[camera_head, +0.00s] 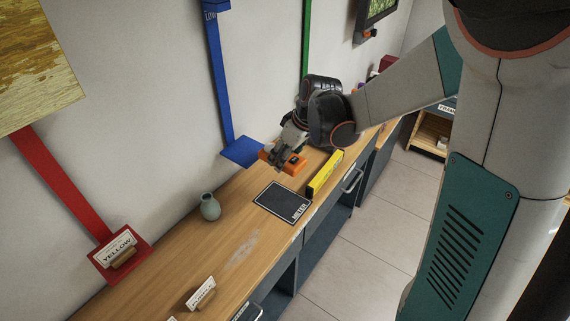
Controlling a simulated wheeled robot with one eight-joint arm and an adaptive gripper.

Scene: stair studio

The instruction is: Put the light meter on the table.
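A small orange device (294,164), which looks like the light meter, is at the tip of my gripper (281,156). The grey fingers appear closed around it, though the grip is partly hidden by the fingers. It is over the wooden table (180,243), between the blue plate and the black mat. I cannot tell if it touches the tabletop. A black mat (281,200) with a white border and the word METER lies flat and empty on the table.
A yellow level-like bar (325,173) lies right of the mat near the front edge. A grey-green vase (210,207) stands left of it. A blue bracket (242,152) and a red bracket (120,262) with a YELLOW card line the wall. A white card (201,294) stands near the front.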

